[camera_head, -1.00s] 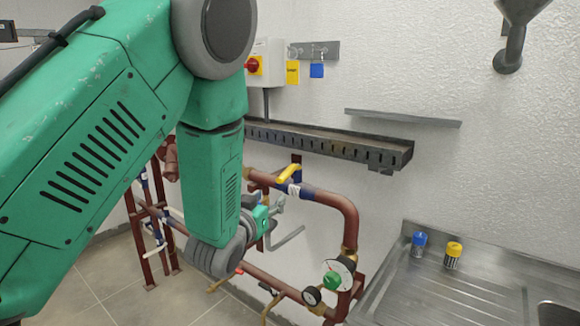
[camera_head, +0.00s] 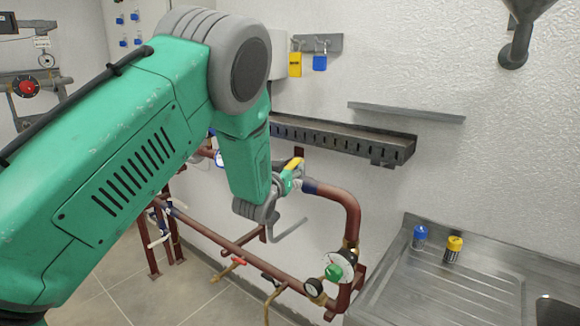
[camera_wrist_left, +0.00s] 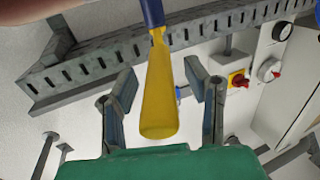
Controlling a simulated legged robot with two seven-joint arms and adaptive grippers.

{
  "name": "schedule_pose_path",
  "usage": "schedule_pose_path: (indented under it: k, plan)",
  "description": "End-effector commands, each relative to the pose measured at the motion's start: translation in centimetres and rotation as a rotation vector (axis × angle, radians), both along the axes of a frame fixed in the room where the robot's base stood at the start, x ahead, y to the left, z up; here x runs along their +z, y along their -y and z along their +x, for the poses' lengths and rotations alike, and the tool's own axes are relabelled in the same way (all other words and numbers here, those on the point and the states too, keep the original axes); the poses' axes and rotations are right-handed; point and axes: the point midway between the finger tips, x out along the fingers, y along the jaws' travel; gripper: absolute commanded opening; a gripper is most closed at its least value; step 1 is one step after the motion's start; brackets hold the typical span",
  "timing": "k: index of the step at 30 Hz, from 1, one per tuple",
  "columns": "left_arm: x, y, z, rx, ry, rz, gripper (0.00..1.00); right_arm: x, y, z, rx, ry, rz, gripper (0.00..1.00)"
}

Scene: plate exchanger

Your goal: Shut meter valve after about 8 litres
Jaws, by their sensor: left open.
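The yellow valve handle (camera_head: 294,163) sits on the upper copper pipe (camera_head: 335,196), near the wall. My left gripper (camera_head: 288,184) is at this handle, at the end of the green arm that comes in from the left. In the left wrist view the yellow handle (camera_wrist_left: 160,100) hangs from a blue sleeve between the two fingers of my left gripper (camera_wrist_left: 160,82). The fingers are open, with a gap on both sides of the handle. The valve body is largely hidden by the gripper in the head view. My right gripper is not in view.
A slotted cable tray (camera_head: 345,142) runs along the wall above the handle. A steel sink (camera_head: 470,275) with blue and yellow-capped bottles stands right.

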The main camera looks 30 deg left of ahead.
Motion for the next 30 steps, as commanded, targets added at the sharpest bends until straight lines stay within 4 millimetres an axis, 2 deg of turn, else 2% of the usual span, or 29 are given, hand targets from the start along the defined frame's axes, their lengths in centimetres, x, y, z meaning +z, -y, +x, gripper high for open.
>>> schedule_pose_path:
  k: [7, 8, 9, 11, 12, 20, 30]
  plan:
    - [0.0, -0.1, 0.1, 0.0, 0.0, 0.0, 0.42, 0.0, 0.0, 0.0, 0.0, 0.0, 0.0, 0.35]
    - [0.0, -0.1, 0.1, 0.0, 0.0, 0.0, 0.39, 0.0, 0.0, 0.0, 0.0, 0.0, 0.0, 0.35]
    - [0.0, -0.1, 0.1, 0.0, 0.0, 0.0, 0.25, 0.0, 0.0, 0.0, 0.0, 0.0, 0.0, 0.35]
    - [0.0, -0.1, 0.1, 0.0, -0.001, 0.0, 0.04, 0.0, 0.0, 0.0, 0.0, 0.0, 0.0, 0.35]
    - [0.0, -0.1, 0.1, 0.0, -0.001, 0.0, 0.0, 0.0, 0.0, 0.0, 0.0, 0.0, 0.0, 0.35]
    - [0.0, -0.6, 0.1, -0.028, 0.0, 0.0, 0.0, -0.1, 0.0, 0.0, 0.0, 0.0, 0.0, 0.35]
    - [0.1, -2.9, -0.1, -0.24, 0.004, -0.001, 0.0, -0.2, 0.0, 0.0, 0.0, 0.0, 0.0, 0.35]
